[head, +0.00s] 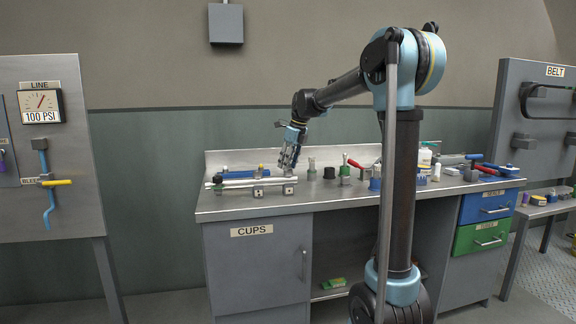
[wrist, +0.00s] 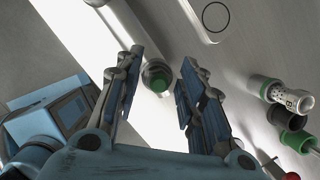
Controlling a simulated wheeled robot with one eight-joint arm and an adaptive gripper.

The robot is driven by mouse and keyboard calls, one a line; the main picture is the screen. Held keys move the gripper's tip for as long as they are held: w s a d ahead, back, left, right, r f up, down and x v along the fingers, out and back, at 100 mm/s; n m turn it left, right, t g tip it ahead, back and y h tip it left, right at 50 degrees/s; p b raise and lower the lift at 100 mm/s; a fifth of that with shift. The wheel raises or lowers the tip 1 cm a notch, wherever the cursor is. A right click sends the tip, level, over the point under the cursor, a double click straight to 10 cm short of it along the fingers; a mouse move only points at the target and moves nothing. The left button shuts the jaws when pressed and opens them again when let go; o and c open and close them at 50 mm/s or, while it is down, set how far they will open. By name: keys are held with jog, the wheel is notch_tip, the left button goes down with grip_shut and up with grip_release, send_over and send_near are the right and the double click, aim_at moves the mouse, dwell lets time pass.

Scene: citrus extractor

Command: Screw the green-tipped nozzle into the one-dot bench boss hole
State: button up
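My gripper (wrist: 157,95) is open and points down over the steel bench; in the head view it (head: 289,163) hangs above the left part of the bench top. A pale cylinder with a green end and a letter B (wrist: 285,94) lies or stands right of the fingers. In the head view small blocks with dark marks (head: 288,190) sit at the bench's front edge; their dots are too small to read.
Long pale tubes (head: 235,184) and a blue tool (head: 240,173) lie at the bench's left. Several upright pieces, a red-handled tool (head: 356,164) and a white bottle (head: 425,156) stand to the right. A dark cylinder (wrist: 289,119) is right of my gripper.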

jog(key=shift+n, duration=0.8)
jog(key=shift+g, duration=0.3)
jog(key=shift+n, duration=0.9)
jog(key=shift+n+g, duration=0.4)
jog(key=shift+n, duration=0.4)
jog(key=c, duration=0.6)
jog(key=shift+m, duration=0.8)
jog(key=shift+t, duration=0.3)
